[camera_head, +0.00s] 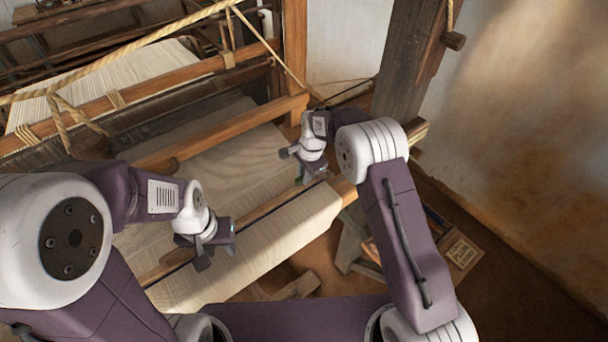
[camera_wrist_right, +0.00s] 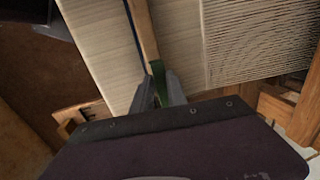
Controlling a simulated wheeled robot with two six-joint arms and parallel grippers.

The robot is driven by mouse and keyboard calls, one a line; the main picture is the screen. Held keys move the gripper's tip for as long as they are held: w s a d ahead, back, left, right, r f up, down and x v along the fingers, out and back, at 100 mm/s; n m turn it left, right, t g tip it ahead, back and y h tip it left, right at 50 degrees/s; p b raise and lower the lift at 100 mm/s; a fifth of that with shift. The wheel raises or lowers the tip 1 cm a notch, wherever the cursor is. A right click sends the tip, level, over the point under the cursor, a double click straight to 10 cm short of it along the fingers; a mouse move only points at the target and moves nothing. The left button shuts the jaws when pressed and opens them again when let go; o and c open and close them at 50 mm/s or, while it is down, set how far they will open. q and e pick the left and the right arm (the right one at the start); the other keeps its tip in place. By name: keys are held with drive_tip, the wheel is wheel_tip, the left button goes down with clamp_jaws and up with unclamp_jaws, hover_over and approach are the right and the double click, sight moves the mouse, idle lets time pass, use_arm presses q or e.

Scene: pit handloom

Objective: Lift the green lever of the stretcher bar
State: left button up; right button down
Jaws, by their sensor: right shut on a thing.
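The stretcher bar (camera_head: 262,209) is a slim wooden bar lying across the cream cloth; it also shows in the right wrist view (camera_wrist_right: 143,30), running up from the gripper. The green lever (camera_wrist_right: 158,78) is at the near end of the bar in that view, between my right gripper's fingers (camera_wrist_right: 159,92). In the head view only a small bit of the green lever (camera_head: 299,180) shows below my right gripper (camera_head: 301,164), which is shut on it. My left gripper (camera_head: 205,254) hovers over the left part of the cloth; its finger gap is not clear.
The cream cloth (camera_head: 301,221) wraps over the front of the loom. A wooden beam (camera_head: 225,128) crosses behind the bar. A dark post (camera_head: 405,58) stands at the right.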

drive_tip(key=shift+w+d+r+g+y+p, duration=0.25)
drive_tip(key=shift+d+r+g+y+p, duration=0.1)
drive_tip(key=shift+r+g+y+p, duration=0.4)
drive_tip(key=shift+w+d+r+g+y+p, duration=0.2)
drive_tip(key=shift+r+g+y+p, duration=0.15)
drive_tip(key=shift+y, duration=0.5)
drive_tip(key=shift+w+d+m+y, duration=0.15)
drive_tip(key=shift+m+y, duration=0.15)
drive_tip(key=shift+y, duration=0.2)
drive_tip(key=shift+w+d+r+g+y, duration=0.1)
drive_tip(key=shift+w+r+g+y, duration=0.05)
drive_tip(key=shift+g+y, duration=0.2)
drive_tip(key=shift+w+y+b, duration=0.15)
drive_tip(key=shift+y+b, duration=0.1)
drive_tip(key=shift+b, duration=0.4)
drive_tip(key=shift+d+r+g, duration=0.15)
drive_tip(key=shift+g, duration=0.2)
drive_tip(key=shift+b, duration=0.35)
drive_tip(key=shift+s+d+r+y, duration=0.15)
drive_tip(key=shift+s+y, duration=0.1)
drive_tip(key=shift+y, duration=0.05)
